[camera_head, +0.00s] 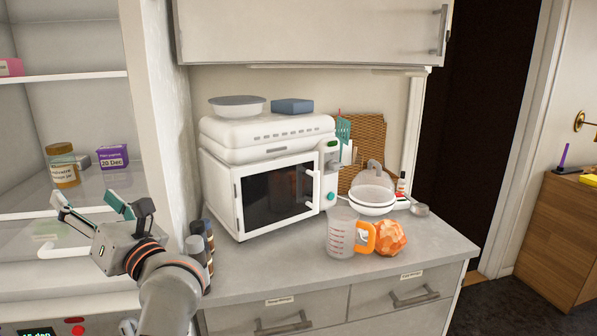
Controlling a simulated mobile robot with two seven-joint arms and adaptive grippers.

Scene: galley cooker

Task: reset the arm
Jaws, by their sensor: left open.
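My left gripper (92,209) is raised at the lower left, in front of the open shelves. Its two teal-tipped fingers are apart and nothing is between them. My left arm comes up from the bottom edge, its wrist marked by orange rings. My right gripper is not in the view.
A white microwave (225,193) stands on the grey counter (290,273). A measuring cup (341,236), an orange faceted object (391,238) and a bowl (371,209) stand to its right. Dark-capped jars (199,250) stand near my left wrist. A jar (64,170) sits on the shelf.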

